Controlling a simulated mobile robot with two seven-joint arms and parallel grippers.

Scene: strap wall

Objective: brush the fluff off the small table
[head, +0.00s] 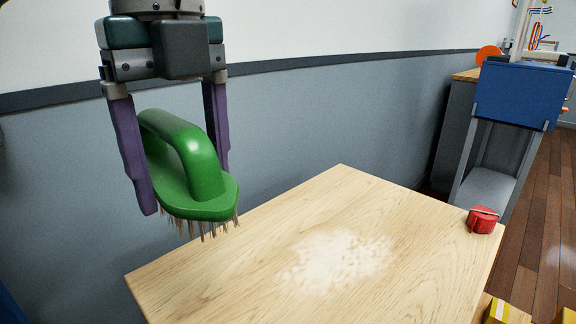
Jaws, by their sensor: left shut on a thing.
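My left gripper (180,180) comes in from the upper left, and its two purple fingers are shut on a green brush (200,180) with a looped handle. The brush's bristles point down. It hangs in front of the grey-blue wall, by the left edge of the small table, and appears to be above the table's height. The small table (230,270) has a light wood top. A pale patch of fluff (338,262) lies spread around the middle of the top, to the right of and below the brush. My right gripper is not in view.
A red round object (482,220) sits at the table's right corner. A yellow item (497,311) shows beyond the right edge, low in the picture. A blue-topped stand (516,97) is at the back right. The wall runs behind the table. Wooden floor lies to the right.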

